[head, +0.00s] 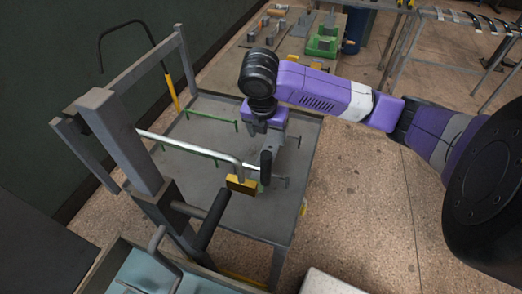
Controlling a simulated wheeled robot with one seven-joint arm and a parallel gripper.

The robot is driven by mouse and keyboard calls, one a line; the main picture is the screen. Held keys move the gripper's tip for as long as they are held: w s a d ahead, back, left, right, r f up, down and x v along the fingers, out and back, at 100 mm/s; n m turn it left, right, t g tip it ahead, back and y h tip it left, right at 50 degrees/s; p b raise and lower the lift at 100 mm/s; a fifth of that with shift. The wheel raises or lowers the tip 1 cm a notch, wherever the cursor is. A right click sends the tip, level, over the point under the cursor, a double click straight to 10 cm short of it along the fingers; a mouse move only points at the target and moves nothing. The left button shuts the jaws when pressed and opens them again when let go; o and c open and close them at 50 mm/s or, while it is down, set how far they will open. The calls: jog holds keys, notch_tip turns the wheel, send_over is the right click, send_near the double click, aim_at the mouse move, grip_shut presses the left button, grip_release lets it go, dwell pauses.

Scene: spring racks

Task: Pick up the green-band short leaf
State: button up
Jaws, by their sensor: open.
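My gripper (267,163) hangs from the purple wrist over the grey table (226,199), near its right side. One dark finger shows clearly; the jaws are open, and I see nothing held between them. Several thin bars with green parts lie on the table. One green bar (209,117) is at the back left, beyond my gripper. Another green bar (190,151) is at the left, partly behind the frame's silver rod. A short dark green piece (280,180) lies close to the gripper's finger. I cannot tell which is the short leaf.
A grey post frame (125,140) with a silver rod (190,147) and yellow block (241,184) stands at the front left, between the camera and the table. A bench (290,47) with parts stands behind. A rack (468,18) is at the far right.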

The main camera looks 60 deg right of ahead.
aim_at(270, 147)
jog(key=shift+w+d+f, duration=0.1)
jog(key=shift+f, duration=0.5)
jog(key=shift+d+p+x, duration=0.2)
jog(key=shift+p+x, duration=0.75)
jog(key=shift+x, duration=2.3)
jog(key=shift+c, duration=0.4)
jog(key=shift+r, duration=0.15)
grip_shut()
